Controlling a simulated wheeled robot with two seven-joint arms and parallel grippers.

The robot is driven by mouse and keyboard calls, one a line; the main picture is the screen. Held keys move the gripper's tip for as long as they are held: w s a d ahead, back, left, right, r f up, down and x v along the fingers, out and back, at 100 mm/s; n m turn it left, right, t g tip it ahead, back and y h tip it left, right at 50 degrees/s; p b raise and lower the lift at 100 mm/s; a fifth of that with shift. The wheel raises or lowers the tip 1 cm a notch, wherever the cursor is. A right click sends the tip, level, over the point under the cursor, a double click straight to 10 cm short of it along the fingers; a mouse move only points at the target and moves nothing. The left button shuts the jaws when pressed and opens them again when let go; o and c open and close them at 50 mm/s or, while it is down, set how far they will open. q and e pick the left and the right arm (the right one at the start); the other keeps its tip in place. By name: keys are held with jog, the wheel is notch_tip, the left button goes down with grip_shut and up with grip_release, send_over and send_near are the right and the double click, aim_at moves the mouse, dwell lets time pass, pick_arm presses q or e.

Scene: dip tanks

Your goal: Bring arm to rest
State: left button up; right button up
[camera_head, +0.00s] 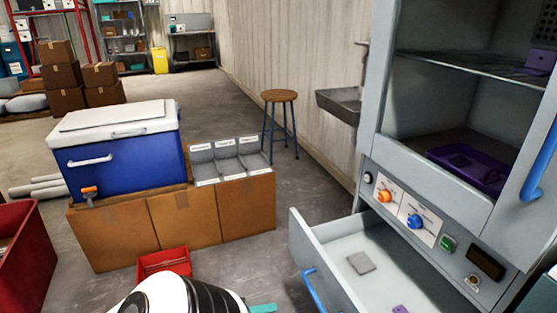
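A white and black part of my own arm shows at the bottom edge, left of centre. A small teal piece sticks out at its right; I cannot tell what it belongs to. Neither gripper can be made out in this view. The arm part is in front of the red bin (164,262) and left of the open drawer (335,262). The drawer belongs to a grey cabinet (450,205) and holds a flat grey piece (361,263) and a small purple piece (400,309).
A blue cooler (120,168) and a grey sectioned tray (205,181) stand on cardboard boxes (180,222). A larger red bin (40,255) is at left. The cabinet's door has a blue handle (541,160); a purple tray (465,168) lies inside. A stool (279,97) stands behind.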

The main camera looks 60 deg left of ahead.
pick_arm(q)
jog(key=shift+s, duration=0.15)
pick_arm(e)
jog(key=shift+w+a+r, duration=0.1)
jog(key=shift+w+r, duration=0.05)
jog(key=shift+w, duration=0.25)
jog(key=shift+s+a, duration=0.1)
